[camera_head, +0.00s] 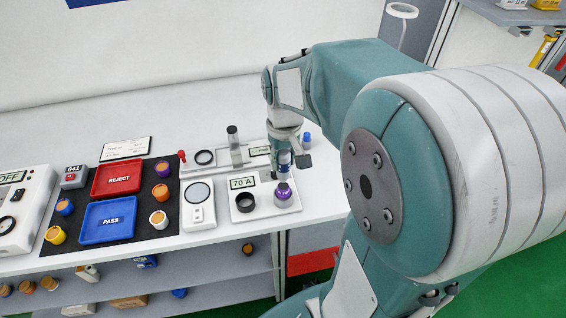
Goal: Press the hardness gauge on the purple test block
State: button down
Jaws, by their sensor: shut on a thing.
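The purple test block (283,197) stands on a white plate (262,209) with a "70 A" label, right of the middle of the bench. My gripper (285,170) points down right above the block. It is shut on the hardness gauge (284,158), a small upright body with a blue band, partly covered by the fingers. The gauge's lower end is over the block's top. I cannot tell whether they touch.
A red REJECT tray (117,179) and blue PASS tray (107,220) lie on a black mat among several small pots. A grey post (234,146) stands behind.

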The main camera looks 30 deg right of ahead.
aim_at(283, 153)
jog(key=shift+r, duration=1.75)
dwell(0.6)
